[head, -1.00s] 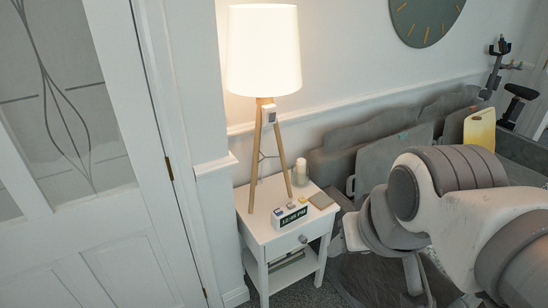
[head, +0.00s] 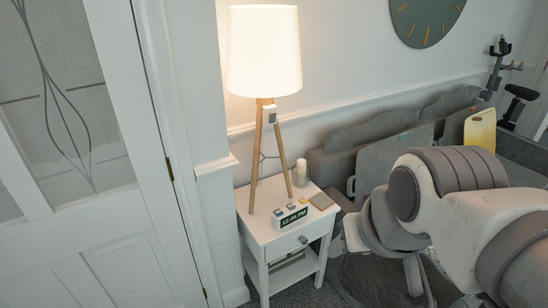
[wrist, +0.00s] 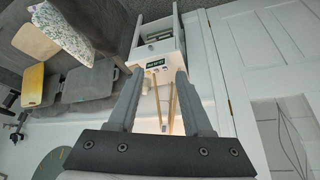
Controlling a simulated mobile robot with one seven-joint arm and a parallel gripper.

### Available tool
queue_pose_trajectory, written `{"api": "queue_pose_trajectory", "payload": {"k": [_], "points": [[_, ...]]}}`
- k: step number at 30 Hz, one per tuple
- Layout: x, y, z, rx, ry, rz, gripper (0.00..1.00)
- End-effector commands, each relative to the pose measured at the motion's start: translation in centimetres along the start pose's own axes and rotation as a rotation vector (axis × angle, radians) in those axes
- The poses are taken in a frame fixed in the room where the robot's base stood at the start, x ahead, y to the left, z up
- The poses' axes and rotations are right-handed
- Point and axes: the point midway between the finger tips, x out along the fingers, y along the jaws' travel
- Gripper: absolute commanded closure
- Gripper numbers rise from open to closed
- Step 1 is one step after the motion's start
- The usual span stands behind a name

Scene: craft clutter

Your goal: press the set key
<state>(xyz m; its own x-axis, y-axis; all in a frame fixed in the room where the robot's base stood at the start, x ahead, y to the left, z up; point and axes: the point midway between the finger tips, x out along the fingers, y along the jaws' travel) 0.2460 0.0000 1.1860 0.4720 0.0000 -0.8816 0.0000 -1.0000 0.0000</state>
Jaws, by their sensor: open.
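A small white digital clock (head: 291,218) with a dark display stands on the white nightstand (head: 257,228), near its front edge. Small keys, one blue (head: 279,211) and one yellowish (head: 291,205), show on its top; their labels are too small to read, so I cannot tell which is the set key. In the wrist view the clock (wrist: 157,64) appears upside down, between and beyond the fingertips. My gripper (wrist: 160,70) is open and empty, apart from the clock. I cannot make out the gripper in the head view.
A lit tripod lamp (head: 263,50) stands behind the clock, its legs close by. A candle (head: 301,172) and a flat tan item (head: 321,201) are also on the nightstand. A white door (head: 110,240) is at left; grey cushioned furniture (head: 335,165) is at right.

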Motion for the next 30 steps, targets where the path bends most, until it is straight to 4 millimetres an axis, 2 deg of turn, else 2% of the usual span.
{"api": "queue_pose_trajectory", "payload": {"k": [11, 19, 30], "points": [[0.00, 0.00, 0.00, 0.000, 0.000, 0.000, 0.50], [0.00, 0.00, 0.00, 0.000, 0.000, 0.000, 0.99], [0.00, 0.00, 0.00, 0.000, 0.000, 0.000, 1.00]]}}
